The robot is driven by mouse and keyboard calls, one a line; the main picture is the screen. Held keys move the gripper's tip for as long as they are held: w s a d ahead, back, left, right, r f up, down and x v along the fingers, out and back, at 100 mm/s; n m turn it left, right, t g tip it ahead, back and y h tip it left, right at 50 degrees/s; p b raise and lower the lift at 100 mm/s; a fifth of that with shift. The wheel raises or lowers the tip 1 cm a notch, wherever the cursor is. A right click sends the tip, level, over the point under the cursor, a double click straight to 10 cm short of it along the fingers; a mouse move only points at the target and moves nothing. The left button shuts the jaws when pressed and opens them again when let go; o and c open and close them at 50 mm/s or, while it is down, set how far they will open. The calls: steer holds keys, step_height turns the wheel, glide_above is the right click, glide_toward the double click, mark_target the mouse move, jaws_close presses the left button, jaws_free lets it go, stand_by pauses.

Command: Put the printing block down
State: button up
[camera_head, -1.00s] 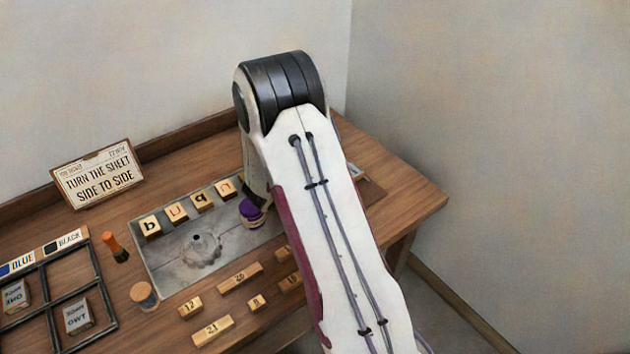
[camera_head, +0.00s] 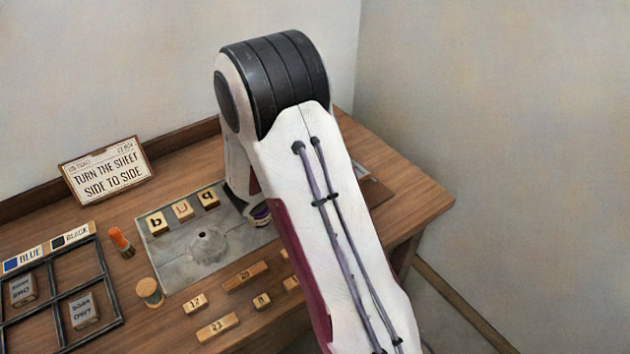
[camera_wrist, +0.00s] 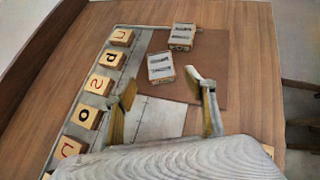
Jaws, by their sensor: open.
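My gripper (camera_wrist: 163,82) shows in the wrist view with its two fingers spread and nothing between them. A printing block (camera_wrist: 160,66) with a pale metal face and dark lines lies just beyond the fingertips, on the brown mat (camera_wrist: 212,70) near its left edge. I cannot tell whether a finger touches it. A second similar block (camera_wrist: 182,37) stands farther back on the mat, apart from the first. In the head view my arm hides the gripper and most of the mat.
Lettered wooden blocks (camera_wrist: 90,117) stand in a row left of the gripper. The head view shows a metal plate (camera_head: 180,265), small numbered blocks (camera_head: 218,327), a divided tray (camera_head: 122,310) with printing blocks, an orange-topped tool (camera_head: 122,241) and a sign (camera_head: 104,170).

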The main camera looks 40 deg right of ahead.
steer(key=shift+v, duration=1.95)
steer(key=s+a+r+m+g+y, duration=0.2)
steer(key=s+a+r+m+y, duration=0.15)
steer(key=s+r+m, duration=0.95)
steer(key=s+a+r+m+t+y, duration=0.1)
steer(key=s+a+r+m+y, duration=0.2)
steer(key=s+a, duration=0.3)
steer(key=s+a+r+m+t+y, duration=0.2)
steer(key=s+a+m, duration=0.4)
steer(key=a, duration=0.3)
steer(key=shift+s+a+r+m+y, duration=0.3)
steer(key=shift+s+r+y, duration=0.35)
steer(key=shift+s+r, duration=0.2)
steer(key=shift+o, duration=0.3)
